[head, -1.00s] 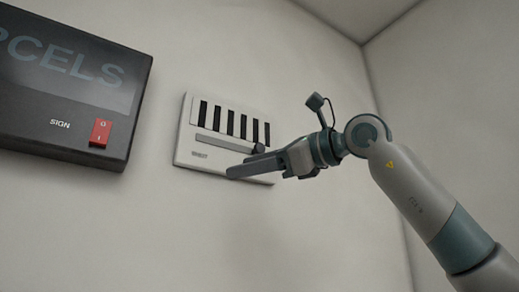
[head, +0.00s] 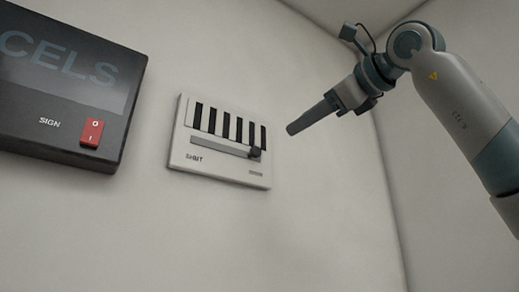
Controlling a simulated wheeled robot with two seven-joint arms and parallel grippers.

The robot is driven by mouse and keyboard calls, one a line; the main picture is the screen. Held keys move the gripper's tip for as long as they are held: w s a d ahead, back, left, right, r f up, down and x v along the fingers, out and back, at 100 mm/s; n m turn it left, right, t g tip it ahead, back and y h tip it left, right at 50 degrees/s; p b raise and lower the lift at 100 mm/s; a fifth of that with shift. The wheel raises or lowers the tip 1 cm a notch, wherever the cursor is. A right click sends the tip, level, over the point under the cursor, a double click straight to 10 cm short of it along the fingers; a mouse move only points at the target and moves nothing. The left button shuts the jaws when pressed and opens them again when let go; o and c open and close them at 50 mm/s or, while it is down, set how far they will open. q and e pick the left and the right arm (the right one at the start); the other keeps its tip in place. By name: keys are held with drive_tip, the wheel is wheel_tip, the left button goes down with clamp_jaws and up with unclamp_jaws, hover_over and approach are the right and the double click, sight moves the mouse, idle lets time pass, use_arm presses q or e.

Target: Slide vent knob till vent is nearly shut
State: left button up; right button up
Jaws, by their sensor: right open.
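The vent (head: 219,142) is a white wall panel with several dark vertical slots. Below the slots runs a grey slide track (head: 218,145) with the word "SHUT" under its left end. The dark vent knob (head: 254,153) sits at the right end of the track, away from "SHUT". The slots show dark and look open. My right gripper (head: 292,129) is up and to the right of the knob, apart from it and touching nothing. It is open and empty; seen side-on, its fingers overlap. My left gripper is not in view.
A black sign box (head: 65,85) with a red rocker switch (head: 92,133) is on the wall to the left of the vent. The wall below and between is bare. A room corner lies behind my right arm.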

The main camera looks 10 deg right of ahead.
sight(257, 150)
drive_tip(key=p+x, duration=0.7)
drive_tip(key=x, duration=0.9)
drive_tip(key=shift+r, duration=0.15)
drive_tip(key=shift+w+a, duration=0.25)
drive_tip(key=shift+w, duration=0.3)
clamp_jaws()
